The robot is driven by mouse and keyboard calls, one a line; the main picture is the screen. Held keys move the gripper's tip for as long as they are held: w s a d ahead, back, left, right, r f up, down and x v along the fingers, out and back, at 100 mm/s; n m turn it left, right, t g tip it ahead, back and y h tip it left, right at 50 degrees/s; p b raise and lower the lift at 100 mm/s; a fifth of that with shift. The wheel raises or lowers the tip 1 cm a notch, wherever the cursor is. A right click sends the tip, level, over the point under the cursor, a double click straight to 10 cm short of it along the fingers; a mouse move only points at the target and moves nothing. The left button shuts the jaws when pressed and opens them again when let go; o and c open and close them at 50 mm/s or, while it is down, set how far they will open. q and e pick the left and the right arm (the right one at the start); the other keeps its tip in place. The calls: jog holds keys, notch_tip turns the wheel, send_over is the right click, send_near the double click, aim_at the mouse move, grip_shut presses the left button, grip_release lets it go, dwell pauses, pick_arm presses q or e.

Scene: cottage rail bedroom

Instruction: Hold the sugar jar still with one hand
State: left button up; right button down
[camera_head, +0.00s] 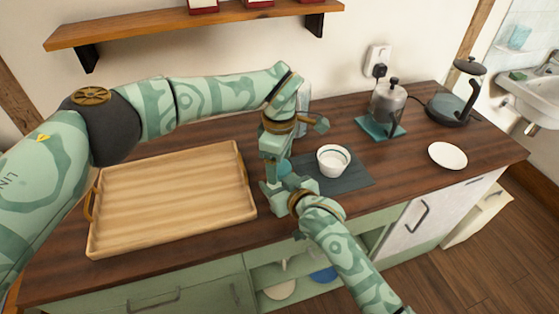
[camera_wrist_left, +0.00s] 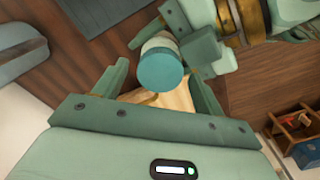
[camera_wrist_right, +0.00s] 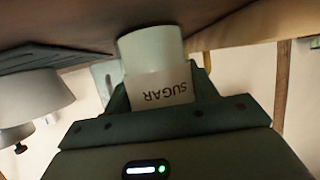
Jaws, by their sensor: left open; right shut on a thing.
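The sugar jar (camera_wrist_right: 160,88) is pale, with a label reading SUGAR, and stands between the fingers of my right gripper (camera_wrist_right: 160,92), which is shut on it. In the head view only a bit of its teal lid (camera_head: 284,167) shows between my two grippers. My right gripper (camera_head: 281,193) is low at the counter there. My left gripper (camera_head: 277,150) is above the jar, pointing down and open. In the left wrist view the round teal lid (camera_wrist_left: 162,70) lies between and beyond the open left fingers, with no contact that I can make out.
A wooden tray (camera_head: 175,195) fills the counter's left. A white bowl (camera_head: 333,161) stands on a dark mat (camera_head: 352,182) right of the grippers.

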pick_arm(q)
notch_tip(320, 180, up, 4)
jog(key=shift+r, duration=0.1)
jog(key=shift+c, duration=0.3)
notch_tip(320, 180, up, 2)
jog(key=m, duration=0.3)
jog(key=shift+r+m, duration=0.15)
jog(key=shift+m, duration=0.15)
jog(key=shift+r+m, duration=0.3)
jog(key=shift+m, duration=0.7)
notch_tip(320, 180, down, 8)
jog(key=shift+r, duration=0.25)
